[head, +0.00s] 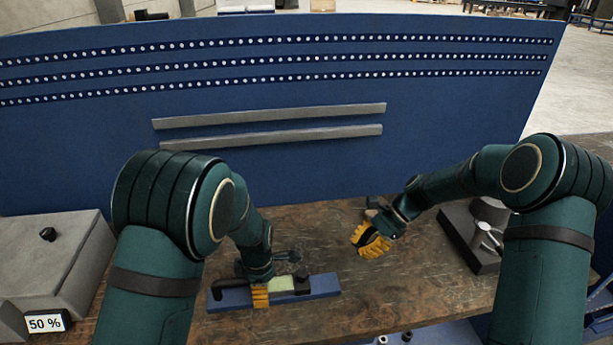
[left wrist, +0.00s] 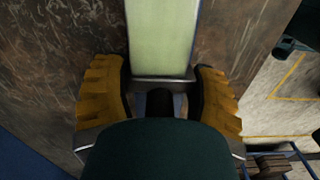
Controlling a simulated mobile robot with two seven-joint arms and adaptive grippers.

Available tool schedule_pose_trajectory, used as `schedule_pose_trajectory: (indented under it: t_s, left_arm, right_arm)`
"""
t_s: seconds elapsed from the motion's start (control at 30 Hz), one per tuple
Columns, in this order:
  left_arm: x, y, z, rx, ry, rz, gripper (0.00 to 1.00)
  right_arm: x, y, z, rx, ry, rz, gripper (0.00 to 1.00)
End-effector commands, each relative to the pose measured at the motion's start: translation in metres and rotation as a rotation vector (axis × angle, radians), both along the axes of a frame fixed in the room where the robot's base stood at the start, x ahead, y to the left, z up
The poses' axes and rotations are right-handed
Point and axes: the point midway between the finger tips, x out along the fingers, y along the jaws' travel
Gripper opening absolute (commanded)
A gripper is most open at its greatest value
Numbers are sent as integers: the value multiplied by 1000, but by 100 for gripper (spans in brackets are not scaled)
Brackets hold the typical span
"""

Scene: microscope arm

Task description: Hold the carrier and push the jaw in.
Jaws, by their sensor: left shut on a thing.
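A long blue base (head: 322,286) lies on the wooden table, with a pale green block (head: 280,285) and dark parts on top. I take this assembly to be the carrier; which part is the jaw I cannot tell. My left gripper (head: 260,295) reaches down onto it, left of the green block. In the left wrist view its yellow fingers (left wrist: 160,100) stand either side of a grey end piece below the pale green strip (left wrist: 163,35). My right gripper (head: 371,241) is over the table, right of and behind the carrier, apart from it; its finger gap is unclear.
A dark block with a metal cylindrical part (head: 487,235) stands at the right. A grey box (head: 50,262) with a "50 %" sign (head: 46,323) is at the left. A blue panel (head: 280,180) closes off the back.

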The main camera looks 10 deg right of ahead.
Motion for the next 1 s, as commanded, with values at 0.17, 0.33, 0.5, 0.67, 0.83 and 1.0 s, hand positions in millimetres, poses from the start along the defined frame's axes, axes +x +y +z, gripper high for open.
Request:
schedule_pose_trajectory:
  t_s: [0.17,0.33,0.5,0.67,0.83,1.0]
  left_arm:
    - [1,-1,1,-1,-3,0,88]
    - [1,0,1,-1,-2,0,98]
    - [0,0,1,0,-1,0,98]
    - [1,-1,12,-1,-3,-1,98]
    - [1,-1,43,-3,-6,-2,98]
    - [1,-1,78,-4,-6,-1,98]
  right_arm:
    - [0,0,0,0,0,0,0]
    - [0,0,0,0,0,0,0]
    - [0,0,0,0,0,0,0]
    - [0,0,0,0,0,0,0]
    - [0,0,0,0,0,0,0]
    - [0,0,0,0,0,0,0]
